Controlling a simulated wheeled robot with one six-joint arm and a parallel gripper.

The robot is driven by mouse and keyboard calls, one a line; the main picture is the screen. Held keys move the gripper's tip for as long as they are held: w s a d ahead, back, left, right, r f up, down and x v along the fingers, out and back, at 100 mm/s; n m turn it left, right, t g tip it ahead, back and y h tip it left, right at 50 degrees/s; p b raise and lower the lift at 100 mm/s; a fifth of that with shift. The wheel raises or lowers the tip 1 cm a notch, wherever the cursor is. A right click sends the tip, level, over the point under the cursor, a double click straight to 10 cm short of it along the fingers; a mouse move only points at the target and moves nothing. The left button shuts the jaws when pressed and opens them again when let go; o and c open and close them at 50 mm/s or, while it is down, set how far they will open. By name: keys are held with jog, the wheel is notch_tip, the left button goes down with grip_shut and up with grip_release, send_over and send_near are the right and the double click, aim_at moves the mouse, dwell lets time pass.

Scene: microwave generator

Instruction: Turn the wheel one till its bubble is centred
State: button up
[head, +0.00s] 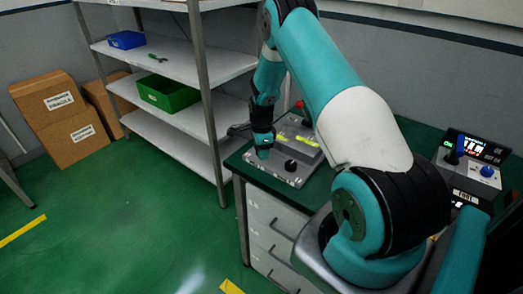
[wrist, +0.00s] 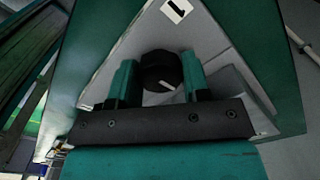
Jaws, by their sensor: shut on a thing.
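Wheel one, a black round knob with a pale pointer mark (wrist: 162,70), sits between the two teal fingers of my gripper (wrist: 157,76) in the wrist view. The fingers are shut on its sides. A white label with a "1" (wrist: 177,10) lies beyond it. In the head view my gripper (head: 263,152) points down at the left corner of a grey device plate (head: 283,178), and wheel one is hidden there. Yellow-green level vials (head: 305,140) show on the plate. Their bubbles are too small to read.
A second black knob (head: 290,165) stands close to the right of my gripper. A red button (head: 299,104) is behind the plate. A control box with a lit display (head: 475,148) stands at the right. White shelves (head: 180,60) stand at the left.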

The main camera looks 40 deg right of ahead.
jog(key=n+b, duration=0.1)
jog(key=n, duration=0.2)
jog(key=shift+b, duration=0.4)
jog(key=n+b, duration=0.1)
jog(key=n, duration=0.3)
jog(key=shift+n+b, duration=0.3)
jog(key=shift+b, duration=0.1)
jog(key=n+b, duration=0.1)
jog(key=n, duration=0.3)
jog(key=shift+n, duration=0.3)
jog(key=n+b, duration=0.1)
jog(key=n, duration=0.2)
jog(key=shift+n, duration=0.3)
jog(key=n, duration=0.3)
jog(key=shift+d+n+b, duration=0.1)
jog(key=shift+n+b, duration=0.2)
jog(key=shift+b, duration=0.1)
jog(key=n, duration=0.3)
jog(key=shift+n, duration=0.4)
jog(key=n+b, duration=0.1)
jog(key=n, duration=0.5)
jog(key=shift+r, duration=0.1)
